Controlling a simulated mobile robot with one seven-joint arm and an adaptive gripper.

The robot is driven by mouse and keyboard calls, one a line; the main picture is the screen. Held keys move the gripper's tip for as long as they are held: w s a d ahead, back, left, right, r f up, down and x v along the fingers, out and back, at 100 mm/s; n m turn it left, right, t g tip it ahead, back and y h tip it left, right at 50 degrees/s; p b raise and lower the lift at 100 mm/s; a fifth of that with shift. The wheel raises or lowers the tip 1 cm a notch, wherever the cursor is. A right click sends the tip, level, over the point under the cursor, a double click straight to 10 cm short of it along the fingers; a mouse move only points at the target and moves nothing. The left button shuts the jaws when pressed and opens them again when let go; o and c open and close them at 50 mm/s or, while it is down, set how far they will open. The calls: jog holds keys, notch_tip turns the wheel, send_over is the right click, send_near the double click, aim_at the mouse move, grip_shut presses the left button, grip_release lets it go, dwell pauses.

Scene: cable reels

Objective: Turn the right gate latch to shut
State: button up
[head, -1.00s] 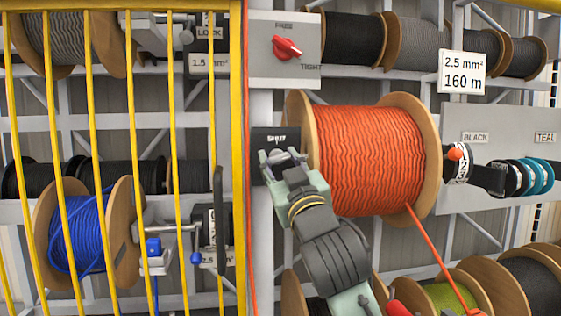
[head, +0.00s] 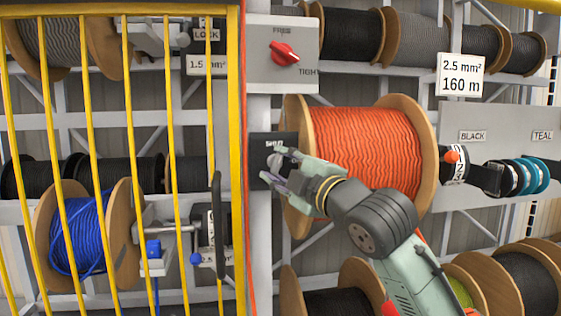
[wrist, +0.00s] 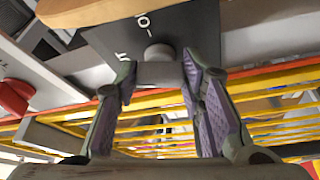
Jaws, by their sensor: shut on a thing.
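The right gate latch is a grey knob with a short handle on a dark plate (head: 263,139), on the grey post just right of the yellow barred gate (head: 128,110). My gripper (head: 272,168) reaches it from the right and covers most of the handle. In the wrist view the latch handle (wrist: 160,74) lies between my two fingertips, and the jaws are shut on it. The round hub (wrist: 159,52) shows just beyond. Lettering on the plate is partly hidden, so I cannot read the latch's exact setting.
A big orange cable reel (head: 365,155) stands right behind my wrist. A red FREE/TIGHT knob (head: 285,53) sits above the latch. A dark upright gate handle (head: 217,225) is at lower left. A taut orange cable runs along the gate edge.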

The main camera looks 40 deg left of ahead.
jog(key=shift+r+n+g+h+p, duration=0.1)
jog(key=shift+n+g+h+p, duration=0.2)
jog(key=shift+n, duration=0.65)
jog(key=shift+r+n+g+h+p, duration=0.1)
jog(key=shift+n+h+p, duration=0.3)
jog(key=shift+n, duration=0.55)
jog(key=shift+f, duration=0.1)
jog(key=o, duration=1.1)
jog(key=shift+o, duration=0.2)
jog(key=v, duration=1.2)
jog(key=shift+a, duration=0.1)
